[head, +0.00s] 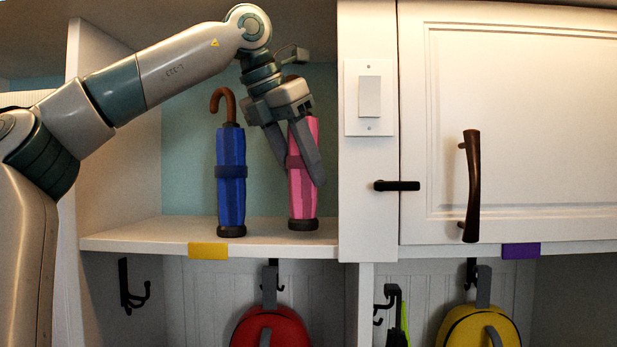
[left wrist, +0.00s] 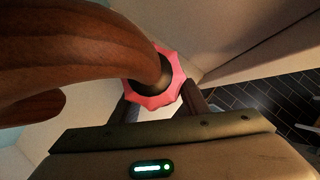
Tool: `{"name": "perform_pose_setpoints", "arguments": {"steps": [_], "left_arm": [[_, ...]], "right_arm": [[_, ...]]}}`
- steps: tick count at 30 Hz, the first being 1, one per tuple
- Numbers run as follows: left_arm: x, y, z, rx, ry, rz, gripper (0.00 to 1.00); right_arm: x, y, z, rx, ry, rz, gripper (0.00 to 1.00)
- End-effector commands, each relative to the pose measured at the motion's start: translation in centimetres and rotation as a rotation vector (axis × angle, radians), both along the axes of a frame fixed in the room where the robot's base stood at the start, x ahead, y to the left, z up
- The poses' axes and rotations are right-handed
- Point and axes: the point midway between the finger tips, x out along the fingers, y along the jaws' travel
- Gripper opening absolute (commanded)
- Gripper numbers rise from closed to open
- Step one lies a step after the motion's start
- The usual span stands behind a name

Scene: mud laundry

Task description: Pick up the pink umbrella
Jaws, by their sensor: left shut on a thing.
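The pink umbrella (head: 304,190) stands upright in the shelf cubby, its dark foot at or just above the shelf board; I cannot tell if it touches. My left gripper (head: 300,168) reaches down from above with its fingers on either side of the umbrella, shut on it. The gripper hides the umbrella's upper part in the head view. In the left wrist view the pink umbrella (left wrist: 166,98) is seen from above between the fingers, with its brown curved handle (left wrist: 85,50) close to the camera. My right gripper is not in view.
A blue umbrella (head: 231,180) with a brown hook handle stands just left on the same shelf (head: 160,236). A wall panel with a light switch (head: 369,97) and a closed cabinet door (head: 525,120) lie to the right. Red (head: 272,328) and yellow (head: 480,328) bags hang below.

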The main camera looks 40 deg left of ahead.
Motion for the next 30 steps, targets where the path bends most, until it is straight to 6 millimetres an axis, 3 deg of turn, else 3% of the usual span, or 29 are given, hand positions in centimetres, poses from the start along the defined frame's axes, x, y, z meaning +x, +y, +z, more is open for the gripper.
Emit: {"name": "perform_pose_setpoints", "arguments": {"steps": [8,30], "left_arm": [[-5.7,0.5,-0.2,0.0,-0.006,0.0,0.12],[-24.9,2.1,-0.1,0.001,-0.004,0.0,0.12]], "right_arm": [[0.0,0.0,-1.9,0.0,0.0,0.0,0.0],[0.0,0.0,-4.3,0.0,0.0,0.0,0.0]]}}
